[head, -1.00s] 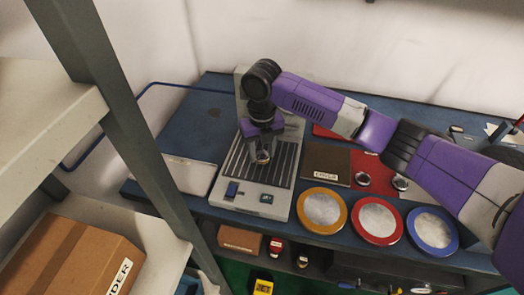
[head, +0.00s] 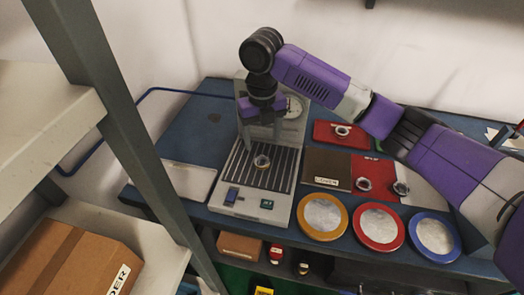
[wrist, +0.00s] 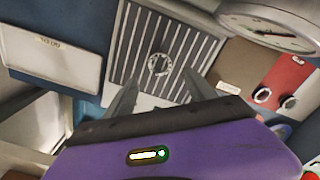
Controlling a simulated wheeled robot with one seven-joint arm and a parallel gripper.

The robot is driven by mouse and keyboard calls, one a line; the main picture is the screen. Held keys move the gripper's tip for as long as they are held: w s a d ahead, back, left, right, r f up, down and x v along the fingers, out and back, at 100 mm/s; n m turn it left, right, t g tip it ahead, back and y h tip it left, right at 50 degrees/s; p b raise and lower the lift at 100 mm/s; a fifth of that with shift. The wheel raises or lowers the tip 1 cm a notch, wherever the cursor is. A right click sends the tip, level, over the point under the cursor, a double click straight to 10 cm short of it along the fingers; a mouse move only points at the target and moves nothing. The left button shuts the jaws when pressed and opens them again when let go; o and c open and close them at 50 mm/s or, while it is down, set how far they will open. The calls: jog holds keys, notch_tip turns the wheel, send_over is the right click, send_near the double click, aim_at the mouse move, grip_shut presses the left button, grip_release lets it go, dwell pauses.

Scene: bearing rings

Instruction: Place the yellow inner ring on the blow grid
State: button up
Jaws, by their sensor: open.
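A small metallic ring (head: 262,162) lies on the slatted blow grid (head: 247,176), near its middle. A yellow colour on this ring is hard to make out. In the wrist view the ring (wrist: 159,65) lies on the dark and light slats of the grid (wrist: 136,45), clear of the fingers. My gripper (head: 264,138) is open and empty, pointing down above the ring and apart from it. Its two fingers (wrist: 161,88) also show spread apart in the wrist view.
A dial gauge (head: 292,107) stands behind the grid. To the right, single rings rest on a red tray (head: 323,128), a red mat (head: 372,166) and a grey mat (head: 418,184). Yellow-, red- and blue-rimmed dishes line the front edge. A pale plate (head: 190,180) lies left.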

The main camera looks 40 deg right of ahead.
jog(key=shift+r, duration=2.15)
